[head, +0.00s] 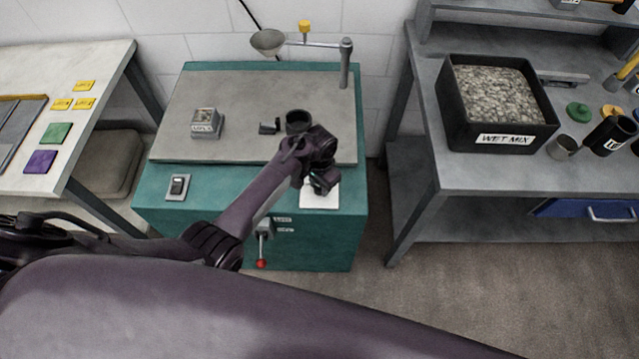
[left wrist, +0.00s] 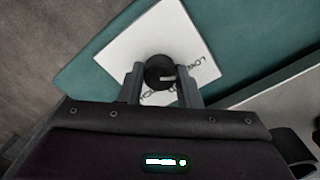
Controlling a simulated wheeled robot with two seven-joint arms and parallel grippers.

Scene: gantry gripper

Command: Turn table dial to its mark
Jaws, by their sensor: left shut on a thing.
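The dial (left wrist: 158,70) is a round black knob on a white square plate (left wrist: 125,52) with printed words, one reading "LOW". My left gripper (left wrist: 160,78) is shut on the dial, one finger on each side of it. A short pale line shows on the knob near the fingers. I cannot tell which mark it points at, as my gripper covers part of the plate. In the head view the plate (head: 319,200) lies on the front of the teal table (head: 345,235), with my left gripper (head: 322,186) over it, hiding the dial. My right gripper is not in view.
A small switch box (head: 178,187) sits left on the teal front. A red-tipped lever (head: 261,262) hangs below. A grey labelled block (head: 206,122) and a dark cup (head: 298,121) stand on the tabletop. A side bench holds a black wet mix bin (head: 455,115).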

